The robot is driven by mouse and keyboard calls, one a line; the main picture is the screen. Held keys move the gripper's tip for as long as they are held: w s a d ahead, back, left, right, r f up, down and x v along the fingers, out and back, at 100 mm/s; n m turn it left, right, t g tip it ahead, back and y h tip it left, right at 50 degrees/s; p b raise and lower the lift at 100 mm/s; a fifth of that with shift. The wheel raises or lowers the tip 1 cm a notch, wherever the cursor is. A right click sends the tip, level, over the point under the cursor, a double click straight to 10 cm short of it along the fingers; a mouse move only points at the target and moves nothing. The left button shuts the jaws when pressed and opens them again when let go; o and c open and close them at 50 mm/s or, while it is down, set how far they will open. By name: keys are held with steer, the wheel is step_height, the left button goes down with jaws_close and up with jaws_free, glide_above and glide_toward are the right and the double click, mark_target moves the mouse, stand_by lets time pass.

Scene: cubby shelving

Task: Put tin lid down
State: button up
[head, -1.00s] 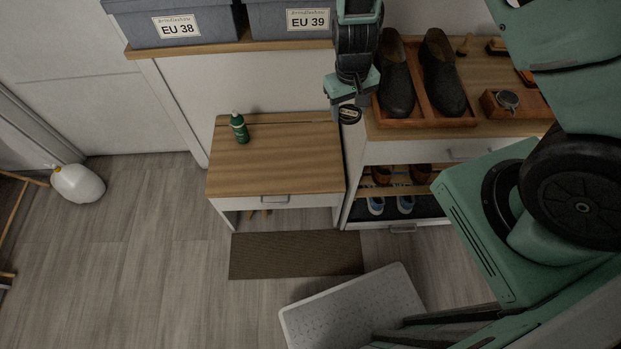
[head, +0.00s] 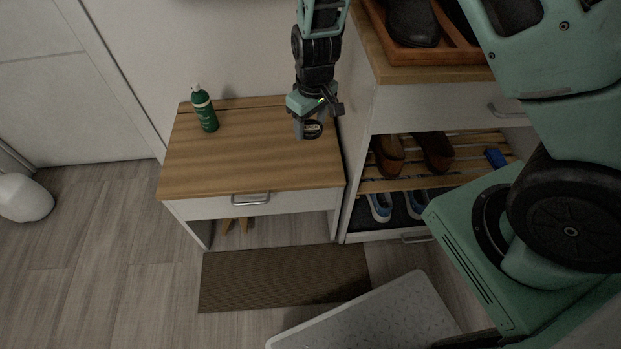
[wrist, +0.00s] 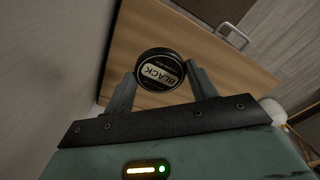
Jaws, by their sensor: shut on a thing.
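The tin lid (wrist: 160,70) is a round black disc with a pale label reading "BLACK". In the wrist view it sits between the two fingertips of my gripper (wrist: 160,84), which is shut on it. In the head view my gripper (head: 306,128) and the lid (head: 313,129) are over the right part of the low cabinet's wooden top (head: 240,165). I cannot tell how far the lid is above the wood. In the wrist view the wooden top (wrist: 215,68) spreads behind the lid.
A green bottle (head: 205,110) stands at the back left of the low cabinet top. A taller shoe cabinet (head: 440,103) rises close on the right, with a wooden shoe tray (head: 440,53) on it. The middle and front of the low top are clear.

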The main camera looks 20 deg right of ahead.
steer(key=b, duration=0.4)
glide_above(308, 167)
steer(key=shift+n, duration=0.4)
step_height(308, 167, down, 5)
steer(key=shift+s+f, duration=0.1)
step_height(308, 167, down, 10)
steer(key=b, duration=0.2)
steer(key=shift+b, duration=0.4)
steer(key=shift+f+b, duration=0.35)
steer(key=shift+f, duration=0.15)
steer(key=o, duration=1)
steer(key=shift+o, duration=0.2)
